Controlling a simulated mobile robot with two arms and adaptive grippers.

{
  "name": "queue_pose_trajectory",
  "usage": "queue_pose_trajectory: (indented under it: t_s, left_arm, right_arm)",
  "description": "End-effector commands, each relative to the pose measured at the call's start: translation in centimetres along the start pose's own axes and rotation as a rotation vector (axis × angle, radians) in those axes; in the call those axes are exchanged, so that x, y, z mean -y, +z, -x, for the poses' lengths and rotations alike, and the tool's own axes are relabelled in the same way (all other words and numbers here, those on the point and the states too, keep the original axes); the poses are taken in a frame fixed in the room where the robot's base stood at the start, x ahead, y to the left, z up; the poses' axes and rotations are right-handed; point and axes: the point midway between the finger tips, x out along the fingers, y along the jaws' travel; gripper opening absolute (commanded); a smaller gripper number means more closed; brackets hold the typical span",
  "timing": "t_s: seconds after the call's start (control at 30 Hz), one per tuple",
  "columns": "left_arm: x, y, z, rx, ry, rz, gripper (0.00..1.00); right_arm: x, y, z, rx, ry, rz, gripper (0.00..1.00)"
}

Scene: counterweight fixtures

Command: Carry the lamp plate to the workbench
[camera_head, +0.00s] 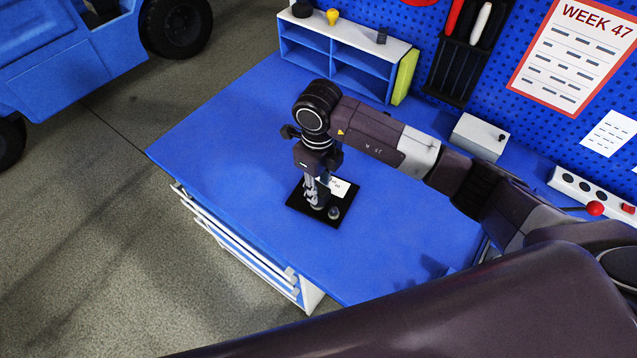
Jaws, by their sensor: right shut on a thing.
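The lamp plate (296,203) is a small black square plate with a white label and a small dark knob on it. It is at the middle of the blue workbench top (230,150); whether it rests on the surface or hangs just above it, I cannot tell. My right gripper (316,203) points down over the plate and is shut on a part of it. The fingers hide the gripped part. My left gripper is not in view.
A blue shelf unit with a white top (345,32) stands at the bench's back, a yellow-green item (404,77) beside it. A grey box (480,133) and a socket strip (590,195) are along the back. The bench's left side is clear.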

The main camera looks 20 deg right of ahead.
Motion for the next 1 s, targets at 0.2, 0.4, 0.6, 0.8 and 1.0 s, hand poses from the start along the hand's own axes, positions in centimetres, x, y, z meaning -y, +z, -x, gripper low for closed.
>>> queue_pose_trajectory:
  t_s: [0.2, 0.4, 0.6, 0.8, 1.0]
  left_arm:
    - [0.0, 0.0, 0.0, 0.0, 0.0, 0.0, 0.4]
    - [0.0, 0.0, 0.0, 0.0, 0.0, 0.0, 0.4]
    - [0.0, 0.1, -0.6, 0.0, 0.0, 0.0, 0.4]
    - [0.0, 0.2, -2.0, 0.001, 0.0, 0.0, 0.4]
    - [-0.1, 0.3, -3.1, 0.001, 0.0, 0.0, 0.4]
  right_arm:
    - [0.0, 0.0, 0.0, 0.0, 0.001, 0.0, 0.44]
    - [0.0, 0.0, 0.0, 0.001, 0.001, 0.0, 0.44]
    - [0.1, 0.1, 1.2, 0.004, -0.001, 0.001, 0.44]
    - [0.1, 0.2, 5.2, 0.008, -0.004, 0.002, 0.44]
    - [0.1, 0.1, 9.3, 0.005, -0.002, 0.001, 0.44]
